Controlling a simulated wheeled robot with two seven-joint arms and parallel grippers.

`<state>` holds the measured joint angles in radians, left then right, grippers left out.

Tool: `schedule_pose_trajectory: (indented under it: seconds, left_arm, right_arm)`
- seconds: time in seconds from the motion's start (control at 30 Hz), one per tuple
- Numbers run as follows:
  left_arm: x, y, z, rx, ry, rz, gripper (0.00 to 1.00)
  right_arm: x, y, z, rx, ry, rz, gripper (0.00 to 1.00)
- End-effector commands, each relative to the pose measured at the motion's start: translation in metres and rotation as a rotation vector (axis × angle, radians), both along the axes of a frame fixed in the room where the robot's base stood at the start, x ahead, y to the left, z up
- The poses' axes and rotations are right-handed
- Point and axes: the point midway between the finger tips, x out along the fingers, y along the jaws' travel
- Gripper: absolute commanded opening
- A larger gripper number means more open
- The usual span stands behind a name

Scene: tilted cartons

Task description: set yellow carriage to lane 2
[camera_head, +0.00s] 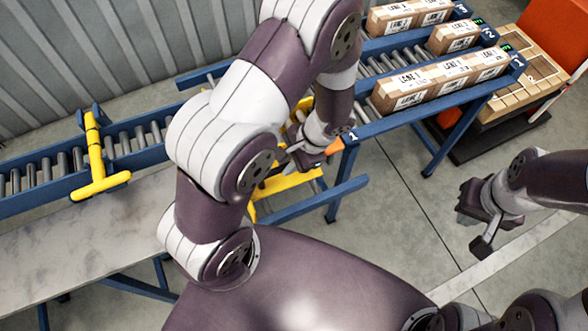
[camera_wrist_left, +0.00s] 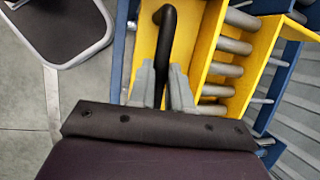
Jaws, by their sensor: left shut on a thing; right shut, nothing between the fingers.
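The yellow carriage (camera_head: 290,184) stands at the near end of the lane marked 1 (camera_head: 352,137), partly hidden by my left arm. It carries rollers in the left wrist view, where its yellow frame (camera_wrist_left: 204,45) fills the middle. My left gripper (camera_head: 297,152) is at the carriage; in the left wrist view its fingers (camera_wrist_left: 163,85) are closed around the black handle (camera_wrist_left: 167,30) on the yellow frame. The entrance of lane 2 is hidden behind my arm. My right gripper (camera_head: 482,238) is shut and empty above the floor at the right.
Cartons in a row (camera_head: 440,80) lie on the nearest lane, with more on the lanes behind. A blue roller conveyor (camera_head: 40,175) with a yellow gate (camera_head: 95,155) runs at the left. A pallet of cartons (camera_head: 515,80) stands at the far right. The floor at centre right is clear.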

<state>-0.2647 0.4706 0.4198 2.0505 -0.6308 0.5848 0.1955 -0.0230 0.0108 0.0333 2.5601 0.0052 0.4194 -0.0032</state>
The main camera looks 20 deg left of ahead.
Motion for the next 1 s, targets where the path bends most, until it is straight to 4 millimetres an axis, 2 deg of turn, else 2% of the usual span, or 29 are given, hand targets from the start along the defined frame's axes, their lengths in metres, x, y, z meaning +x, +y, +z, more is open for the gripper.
schedule_pose_trajectory:
  seconds: [0.3,0.5,0.7,1.0]
  left_arm:
    - [0.049,0.057,0.002,0.0,-0.004,0.004,0.0]
    - [0.07,0.081,0.002,0.001,-0.004,0.002,0.0]
    - [0.078,0.09,0.001,0.0,-0.004,0.0,0.0]
    - [0.079,0.09,0.001,0.0,-0.004,0.0,0.0]
  right_arm:
    - [0.0,0.0,0.009,0.0,0.0,0.0,0.0]
    - [0.0,0.0,0.012,0.0,0.0,0.0,0.0]
    - [0.0,0.0,0.013,0.0,0.0,0.0,0.0]
    - [0.0,0.0,0.013,0.0,0.0,0.0,0.0]
